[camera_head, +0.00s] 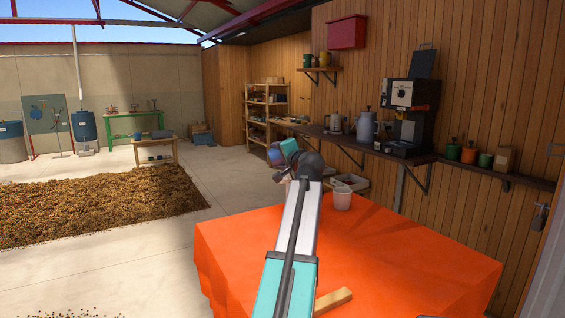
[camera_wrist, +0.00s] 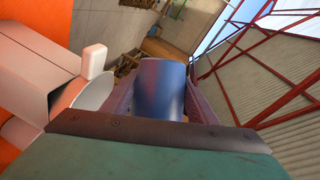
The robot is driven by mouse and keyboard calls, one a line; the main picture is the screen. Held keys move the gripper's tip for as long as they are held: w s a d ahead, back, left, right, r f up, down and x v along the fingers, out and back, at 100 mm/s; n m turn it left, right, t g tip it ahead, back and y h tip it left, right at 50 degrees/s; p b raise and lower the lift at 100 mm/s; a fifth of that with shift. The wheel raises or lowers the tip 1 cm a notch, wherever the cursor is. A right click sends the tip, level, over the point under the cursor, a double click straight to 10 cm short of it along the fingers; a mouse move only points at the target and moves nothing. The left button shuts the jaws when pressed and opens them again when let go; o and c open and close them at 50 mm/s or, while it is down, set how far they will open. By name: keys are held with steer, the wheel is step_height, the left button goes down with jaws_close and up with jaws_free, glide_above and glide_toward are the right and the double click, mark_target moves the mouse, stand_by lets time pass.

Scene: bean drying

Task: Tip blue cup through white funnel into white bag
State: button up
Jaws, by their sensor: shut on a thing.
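The blue cup (camera_wrist: 160,88) is between the fingers of my gripper (camera_wrist: 161,100), which is shut on it, in the wrist view. In the head view my gripper (camera_head: 276,153) is small, at the end of my arm, above the far edge of the orange-covered table (camera_head: 430,262). The cup's mouth and contents are hidden. A white round rim with a tab, apparently the white funnel (camera_wrist: 92,93), is just left of the cup in the wrist view, apart from it.
A wooden block (camera_head: 333,300) lies at the near side. A wall shelf (camera_head: 440,165) with a coffee machine (camera_head: 408,105) runs along the right. The table's right part is clear.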

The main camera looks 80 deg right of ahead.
steer(key=shift+w+f+n+g, duration=0.15)
steer(key=shift+f+n+g, duration=0.2)
steer(key=shift+n, duration=0.25)
steer(key=shift+r, duration=0.1)
steer(key=shift+r+n+g+p, duration=0.1)
steer(key=shift+n+g+p, duration=0.15)
steer(key=shift+n+p, duration=0.3)
steer(key=shift+n+y, duration=0.3)
steer(key=shift+n, duration=0.25)
steer(key=shift+g, duration=0.4)
steer(key=shift+r+n+g+p, duration=0.25)
steer(key=shift+n+g+p, duration=0.25)
steer(key=shift+n, duration=0.6)
